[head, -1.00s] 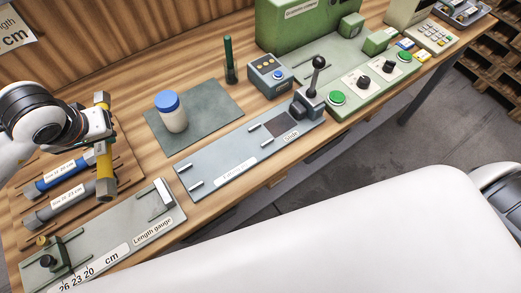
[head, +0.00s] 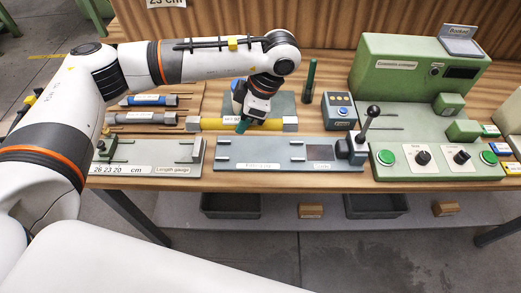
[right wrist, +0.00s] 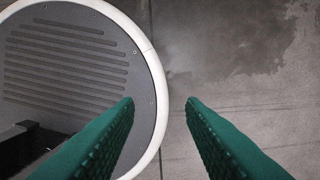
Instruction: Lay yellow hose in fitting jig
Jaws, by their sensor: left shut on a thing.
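The yellow hose (head: 270,125) has grey end pieces and lies level, left to right, just behind the fitting jig (head: 232,152). My left gripper (head: 243,125) comes down from above and is shut on the hose near its middle, hiding part of it. The fitting jig is a flat grey plate with small pins and a slide at its right end; no hose is on it. My right gripper (right wrist: 160,101) shows in the right wrist view, its green fingers apart and empty above the grey floor.
The length gauge (head: 150,155) is left of the jig, with blue (head: 150,100) and grey (head: 145,118) hoses behind it. A button box (head: 340,110), a black-knobbed lever (head: 371,115) and the green crimper (head: 400,75) stand to the right. A dark green marker (head: 310,82) stands behind.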

